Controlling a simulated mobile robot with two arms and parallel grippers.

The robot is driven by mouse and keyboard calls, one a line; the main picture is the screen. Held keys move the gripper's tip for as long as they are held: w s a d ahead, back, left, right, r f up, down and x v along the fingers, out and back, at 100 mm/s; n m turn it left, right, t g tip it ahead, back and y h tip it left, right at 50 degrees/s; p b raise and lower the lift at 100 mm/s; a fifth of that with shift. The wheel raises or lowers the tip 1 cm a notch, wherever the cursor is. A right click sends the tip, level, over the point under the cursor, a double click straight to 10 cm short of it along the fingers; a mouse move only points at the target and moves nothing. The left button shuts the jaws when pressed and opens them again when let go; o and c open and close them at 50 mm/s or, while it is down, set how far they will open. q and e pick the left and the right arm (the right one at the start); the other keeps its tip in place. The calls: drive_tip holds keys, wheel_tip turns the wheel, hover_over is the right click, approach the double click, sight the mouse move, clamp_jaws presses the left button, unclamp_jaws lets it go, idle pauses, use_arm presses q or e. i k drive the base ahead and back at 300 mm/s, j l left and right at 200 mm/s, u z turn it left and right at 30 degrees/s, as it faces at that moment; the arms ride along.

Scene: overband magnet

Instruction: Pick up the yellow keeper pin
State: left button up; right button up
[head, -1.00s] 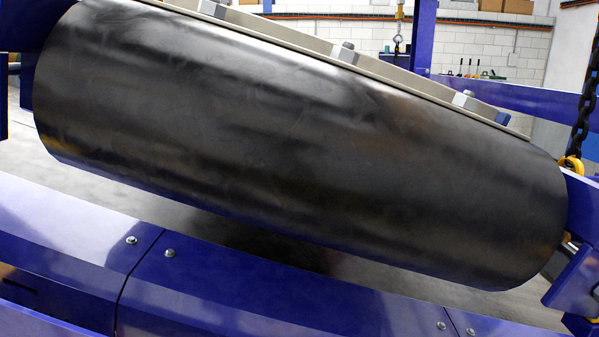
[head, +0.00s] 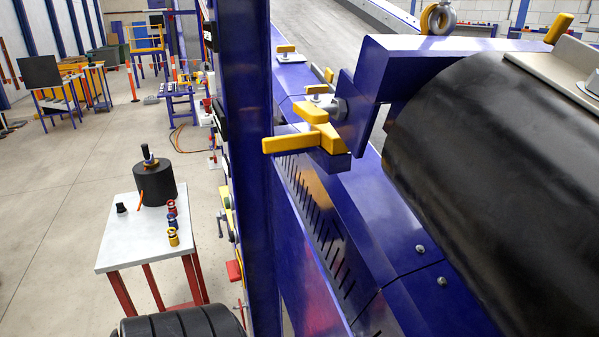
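Several yellow parts show, and I cannot tell for certain which is the keeper pin. A yellow T-shaped handle (head: 290,143) sits on the blue bracket at the near end of the black roller (head: 500,190). Small yellow-topped pieces (head: 285,49) stand on the blue frame behind it. Another yellow handle (head: 559,28) stands at the upper right by the roller cover. A small yellow ring-like piece (head: 173,237) is on the white-topped table (head: 135,250). Neither of my grippers is in view.
A tall blue post (head: 243,130) stands between the roller frame and the white-topped table. A black cylinder (head: 155,184) stands on that table. Open floor (head: 60,200) lies to the left, with workbenches behind.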

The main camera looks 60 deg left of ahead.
sight(172, 234)
drive_tip(key=k+j+u, duration=0.1)
drive_tip(key=k+j, duration=0.35)
drive_tip(key=j, duration=0.2)
drive_tip(key=k+j+u, duration=0.15)
drive_tip(key=u, duration=0.5)
drive_tip(key=j+u, duration=0.1)
drive_tip(key=u, duration=0.9)
drive_tip(key=j+u, duration=0.15)
drive_tip(key=u, duration=0.35)
drive_tip(key=z, duration=0.4)
drive_tip(key=k+l+z, duration=0.1)
drive_tip(key=z, duration=0.35)
drive_tip(key=l+z, duration=0.1)
drive_tip(key=z, duration=0.3)
drive_tip(key=l+z, duration=0.1)
drive_tip(key=z, duration=0.35)
drive_tip(key=l+z, duration=0.1)
drive_tip(key=z, duration=0.3)
drive_tip(key=l+z, duration=0.1)
drive_tip(key=z, duration=0.3)
drive_tip(key=u, duration=2.6)
